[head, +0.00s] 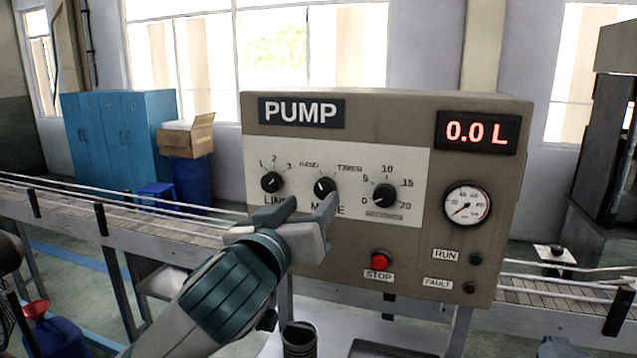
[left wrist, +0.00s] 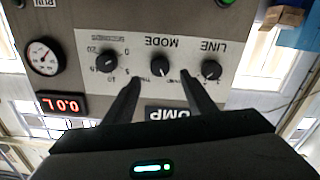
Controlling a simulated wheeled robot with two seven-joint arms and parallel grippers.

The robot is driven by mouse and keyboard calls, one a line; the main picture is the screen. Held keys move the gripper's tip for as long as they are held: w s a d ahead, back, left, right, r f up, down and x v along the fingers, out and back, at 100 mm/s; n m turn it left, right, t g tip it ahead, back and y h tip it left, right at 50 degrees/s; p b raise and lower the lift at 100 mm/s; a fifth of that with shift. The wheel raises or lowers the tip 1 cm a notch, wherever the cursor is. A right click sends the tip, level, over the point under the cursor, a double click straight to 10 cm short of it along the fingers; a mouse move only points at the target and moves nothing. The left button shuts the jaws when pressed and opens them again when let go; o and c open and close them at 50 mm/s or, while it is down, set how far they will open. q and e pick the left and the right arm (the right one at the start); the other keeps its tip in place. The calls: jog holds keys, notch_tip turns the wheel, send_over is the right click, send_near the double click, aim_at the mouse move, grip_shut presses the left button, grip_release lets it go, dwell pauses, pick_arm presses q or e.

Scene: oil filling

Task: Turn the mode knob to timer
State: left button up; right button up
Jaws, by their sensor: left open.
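The pump panel (head: 480,110) is a brown box with a pale control plate. Its black mode knob (head: 325,187) sits between the line knob (head: 271,182) and the 0–20 dial knob (head: 384,197). The mode knob's white mark seems to point up-left, towards the hand label; the timer label (head: 349,168) is at its upper right. My left gripper (head: 309,212) is open and empty, in front of and just below the mode knob. In the left wrist view, upside down, the mode knob (left wrist: 160,64) shows between the fingertips (left wrist: 160,79), seemingly not gripped. My right gripper is out of view.
A red stop button (head: 380,261) is on the panel below and right of my gripper. The display (head: 479,132) reads 0.0 L above a round gauge (head: 467,206). A conveyor (head: 130,225) runs behind. A blue can (head: 55,335) stands at lower left.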

aim_at(323, 190)
pick_arm(q)
jog(key=shift+p+x, duration=0.7)
jog(key=shift+x, duration=2.1)
jog(key=c, duration=1)
